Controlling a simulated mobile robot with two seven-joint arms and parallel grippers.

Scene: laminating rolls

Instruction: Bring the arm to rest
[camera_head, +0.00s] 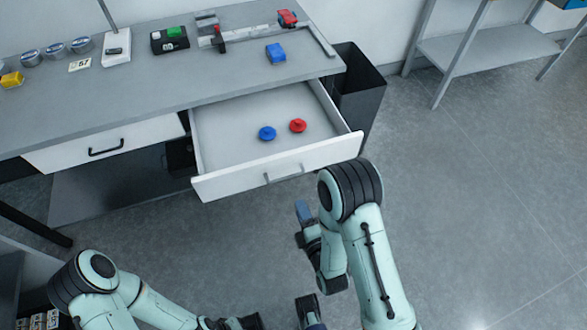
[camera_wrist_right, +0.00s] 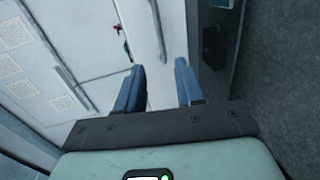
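My right gripper (camera_head: 304,212) hangs in front of the open drawer's front panel, below its handle, under my bent right arm. In the right wrist view its two blue fingers (camera_wrist_right: 160,78) stand apart with nothing between them, so it is open and empty. My left arm lies low at the lower left of the head view. Its gripper end is at the bottom edge, mostly cut off, and its finger state cannot be made out. The white drawer (camera_head: 240,178) is pulled out. A blue round knobbed piece (camera_head: 267,133) and a red one (camera_head: 298,125) lie inside it.
The grey table (camera_head: 130,85) carries a blue block (camera_head: 275,53), a red block (camera_head: 287,18), a green-and-black device (camera_head: 170,40) and several round tins. A black bin (camera_head: 360,95) stands right of the drawer.

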